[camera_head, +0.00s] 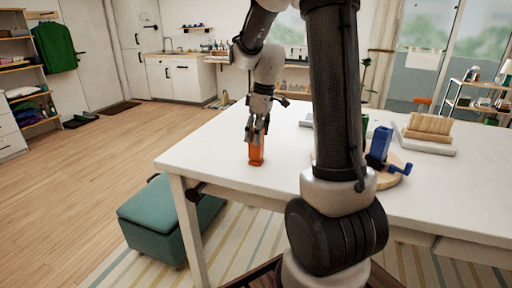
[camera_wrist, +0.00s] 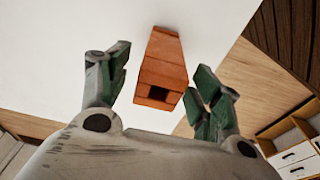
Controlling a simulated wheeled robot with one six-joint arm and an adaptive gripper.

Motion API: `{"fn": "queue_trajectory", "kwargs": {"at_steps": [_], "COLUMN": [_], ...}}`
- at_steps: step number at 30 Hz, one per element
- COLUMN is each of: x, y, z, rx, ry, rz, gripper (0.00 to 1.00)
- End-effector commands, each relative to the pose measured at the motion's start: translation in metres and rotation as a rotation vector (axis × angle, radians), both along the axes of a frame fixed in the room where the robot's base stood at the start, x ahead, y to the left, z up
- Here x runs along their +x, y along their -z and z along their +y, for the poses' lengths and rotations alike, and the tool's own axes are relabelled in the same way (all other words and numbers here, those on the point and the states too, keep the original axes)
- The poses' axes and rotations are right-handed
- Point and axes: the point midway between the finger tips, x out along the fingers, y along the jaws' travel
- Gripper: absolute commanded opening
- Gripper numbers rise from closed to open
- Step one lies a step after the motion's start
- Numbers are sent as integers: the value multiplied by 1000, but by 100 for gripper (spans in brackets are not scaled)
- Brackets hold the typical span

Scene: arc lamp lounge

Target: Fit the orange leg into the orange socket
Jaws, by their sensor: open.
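The orange leg (camera_head: 256,155) stands on the white table near its left front part. My gripper (camera_head: 257,132) points down right over it and is open. In the wrist view the orange leg (camera_wrist: 163,65) lies between the two green-padded fingers of my gripper (camera_wrist: 162,70), with a gap on each side. A dark square opening shows in its near end. I cannot make out an orange socket; the round wooden board (camera_head: 392,181) at the right is partly hidden by my arm.
A blue upright block (camera_head: 379,143) and a blue piece (camera_head: 399,169) are at the round board. A light tray (camera_head: 430,143) with a slatted wooden piece (camera_head: 429,126) stands behind. A teal stool (camera_head: 165,215) is by the white table (camera_head: 215,150), whose left part is clear.

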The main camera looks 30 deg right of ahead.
Motion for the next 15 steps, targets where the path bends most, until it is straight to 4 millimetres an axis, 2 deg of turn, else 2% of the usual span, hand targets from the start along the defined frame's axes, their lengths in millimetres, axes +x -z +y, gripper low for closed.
{"fn": "queue_trajectory", "kwargs": {"at_steps": [4, 12, 15], "x": [2, 3, 3], "y": [18, 21, 21], "z": [2, 2, 2], "rx": [1, 0, 1], "ry": [0, 1, 1], "rz": [1, -1, -1], "gripper": [64, 64, 46]}}
